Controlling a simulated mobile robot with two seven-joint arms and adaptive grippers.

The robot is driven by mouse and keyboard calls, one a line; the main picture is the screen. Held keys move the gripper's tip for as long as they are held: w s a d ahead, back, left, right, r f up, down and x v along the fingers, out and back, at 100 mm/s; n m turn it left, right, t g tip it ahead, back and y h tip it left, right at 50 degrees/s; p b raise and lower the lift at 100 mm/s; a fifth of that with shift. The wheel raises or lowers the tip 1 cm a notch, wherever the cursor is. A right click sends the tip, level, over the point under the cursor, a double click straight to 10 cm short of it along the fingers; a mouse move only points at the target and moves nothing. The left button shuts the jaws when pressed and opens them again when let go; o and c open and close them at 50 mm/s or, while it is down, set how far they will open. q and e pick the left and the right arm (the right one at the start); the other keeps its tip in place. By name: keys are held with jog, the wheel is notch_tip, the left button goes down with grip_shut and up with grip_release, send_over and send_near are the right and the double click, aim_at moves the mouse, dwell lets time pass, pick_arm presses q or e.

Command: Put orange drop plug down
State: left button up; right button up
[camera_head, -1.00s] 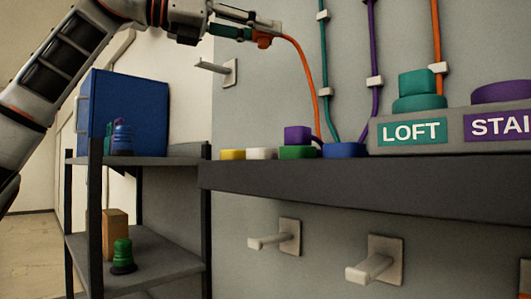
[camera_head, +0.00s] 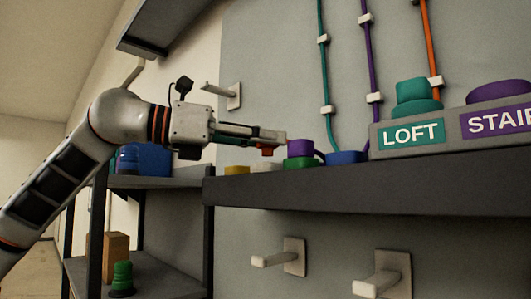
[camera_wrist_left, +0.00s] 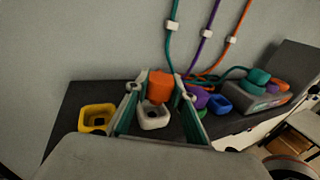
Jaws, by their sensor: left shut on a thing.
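My left gripper (camera_head: 272,139) is shut on the orange drop plug (camera_head: 267,152), low over the dark shelf and left of the purple plug (camera_head: 300,147). In the left wrist view the orange plug (camera_wrist_left: 161,86) sits between the two fingers (camera_wrist_left: 152,100). A white socket (camera_wrist_left: 153,118) is also between the fingers in that picture, with its dark opening showing, and the plug appears apart from it. A yellow socket (camera_wrist_left: 97,117) is to the left. The purple plug is on the green socket (camera_head: 301,163), beside the blue socket (camera_head: 346,157). My right gripper is out of view.
The LOFT and STAIRS box (camera_head: 455,122) with its teal and purple knobs stands on the shelf (camera_head: 370,193) at right. Wall pegs (camera_head: 275,259) stick out below and one peg (camera_head: 222,92) above. Teal, purple and orange cords (camera_head: 430,45) run up the wall. A rack (camera_head: 165,181) stands left.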

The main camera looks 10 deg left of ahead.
pick_arm(q)
notch_tip(320, 180, down, 2)
jog(key=shift+w+a, duration=0.1)
jog(key=shift+f+b, duration=0.3)
jog(key=shift+f, duration=0.05)
jog(key=o, duration=1.1)
jog(key=shift+r, duration=0.1)
